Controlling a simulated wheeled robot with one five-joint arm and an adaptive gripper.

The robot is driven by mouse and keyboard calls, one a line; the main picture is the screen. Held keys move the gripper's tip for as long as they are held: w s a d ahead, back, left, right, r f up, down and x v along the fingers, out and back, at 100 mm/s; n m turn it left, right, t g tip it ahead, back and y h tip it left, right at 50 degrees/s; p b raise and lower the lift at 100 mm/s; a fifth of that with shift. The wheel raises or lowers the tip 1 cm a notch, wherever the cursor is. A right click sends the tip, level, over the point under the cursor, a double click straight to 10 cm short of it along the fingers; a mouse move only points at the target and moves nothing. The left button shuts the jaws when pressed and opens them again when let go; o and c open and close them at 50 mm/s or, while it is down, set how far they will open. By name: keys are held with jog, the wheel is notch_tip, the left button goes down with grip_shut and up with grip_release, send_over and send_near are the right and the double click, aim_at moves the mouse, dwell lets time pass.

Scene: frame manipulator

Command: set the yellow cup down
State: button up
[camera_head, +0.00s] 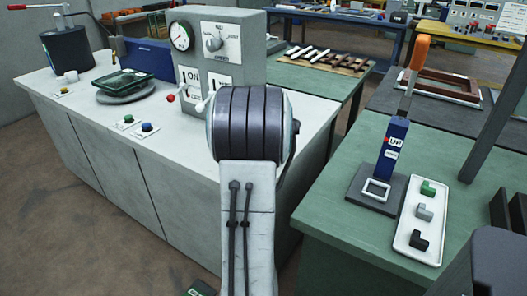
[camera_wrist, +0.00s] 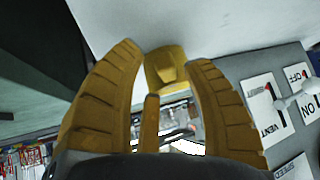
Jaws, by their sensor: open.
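The yellow cup (camera_wrist: 166,68) shows in the wrist view, between and just beyond the tips of my gripper's fingers. My gripper (camera_wrist: 164,58) is open, with one finger on each side of the cup and a third, shorter-looking finger below it in the picture. The cup is seen against the pale counter top (camera_wrist: 215,22); I cannot tell whether it touches the counter or the fingers. In the head view my own arm hides both the gripper and the cup.
A grey panel (camera_head: 222,45) with a gauge, a dial and ON labels stands on the pale counter (camera_head: 75,88), close behind my arm. Coloured buttons (camera_head: 135,122) and a glass-topped dish (camera_head: 125,85) are left. A green bench (camera_head: 335,195) with a lever device stands right.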

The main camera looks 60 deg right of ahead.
jog(key=v, duration=1)
jog(key=w+a+f+n+t+y, duration=0.15)
jog(key=w+a+n, duration=0.25)
jog(key=a, duration=0.7)
jog(key=w+a+n+y, duration=0.3)
jog(key=a, duration=0.8)
jog(key=s+a+f+n+g+y, duration=0.1)
jog(key=s+a+n, duration=0.3)
jog(key=a, duration=0.5)
jog(key=s+a+f+n+g+y, duration=0.1)
jog(key=s+a+f+n+y, duration=0.1)
jog(key=s+a, duration=0.3)
jog(key=a+n, duration=0.1)
jog(key=a, duration=0.3)
jog(key=shift+f+n+b, duration=0.35)
jog(key=shift+f+n, duration=0.05)
jog(key=shift+g+y, duration=0.25)
jog(key=w+p+v, duration=0.2)
jog(key=p+v, duration=0.8)
jog(key=v, duration=0.1)
jog(key=shift+w+r+p, duration=0.3)
jog(key=shift+r+p, duration=0.1)
jog(key=shift+r, duration=0.25)
